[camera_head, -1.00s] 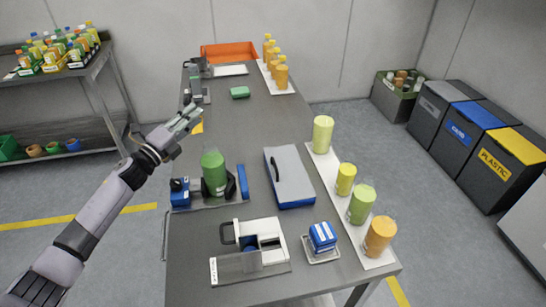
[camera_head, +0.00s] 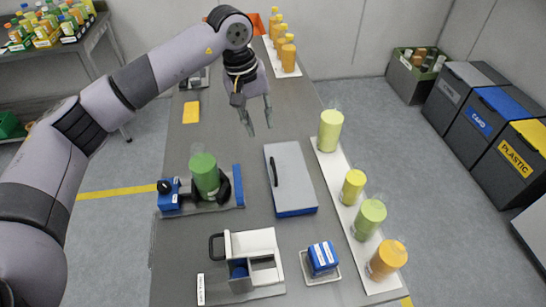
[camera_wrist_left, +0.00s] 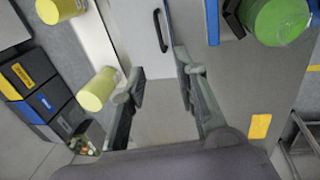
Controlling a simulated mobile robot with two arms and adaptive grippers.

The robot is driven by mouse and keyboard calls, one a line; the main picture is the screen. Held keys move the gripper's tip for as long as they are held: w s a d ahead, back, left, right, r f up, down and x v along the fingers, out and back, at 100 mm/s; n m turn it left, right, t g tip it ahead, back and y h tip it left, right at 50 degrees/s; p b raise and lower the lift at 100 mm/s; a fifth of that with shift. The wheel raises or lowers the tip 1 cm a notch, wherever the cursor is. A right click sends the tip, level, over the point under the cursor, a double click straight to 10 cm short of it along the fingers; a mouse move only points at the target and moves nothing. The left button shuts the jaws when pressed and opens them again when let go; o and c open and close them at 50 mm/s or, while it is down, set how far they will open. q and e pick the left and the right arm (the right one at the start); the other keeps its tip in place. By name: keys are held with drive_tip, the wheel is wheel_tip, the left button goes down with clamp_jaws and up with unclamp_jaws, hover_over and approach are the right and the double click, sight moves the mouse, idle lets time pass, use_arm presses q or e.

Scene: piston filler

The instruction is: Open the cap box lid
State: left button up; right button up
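The cap box (camera_head: 291,211) has a blue base and stands mid-table. Its grey lid (camera_head: 296,170) lies shut on it, with a black bar handle (camera_head: 274,172) along the left side. In the left wrist view the lid (camera_wrist_left: 135,22) and handle (camera_wrist_left: 160,30) show at the top, beyond the fingertips. My left gripper (camera_head: 258,126) is open and empty, fingers pointing down, above the table behind the box. It also shows in the left wrist view (camera_wrist_left: 157,72), apart from the handle. My right gripper is not in view.
A green jar (camera_head: 204,175) in a blue-and-black fixture stands left of the box. Yellow, green and orange containers stand on a white strip (camera_head: 334,171) at right. A white compartment unit (camera_head: 262,240) and a small blue box (camera_head: 322,257) are in front.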

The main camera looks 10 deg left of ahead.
sight(273, 167)
use_arm(q)
drive_tip(key=d+f+p, duration=0.1)
drive_tip(key=f, duration=0.3)
drive_tip(key=f+p, duration=0.2)
drive_tip(key=f, duration=0.3)
drive_tip(key=w+d+f+p, duration=0.1)
drive_tip(key=f, duration=0.4)
drive_tip(key=shift+d+f, duration=0.15)
drive_tip(key=shift+d, duration=0.2)
drive_tip(key=shift+d+f, duration=0.1)
drive_tip(key=shift+f, duration=0.5)
drive_tip(key=shift+c, duration=0.5)
clamp_jaws()
drive_tip(key=shift+w, duration=0.1)
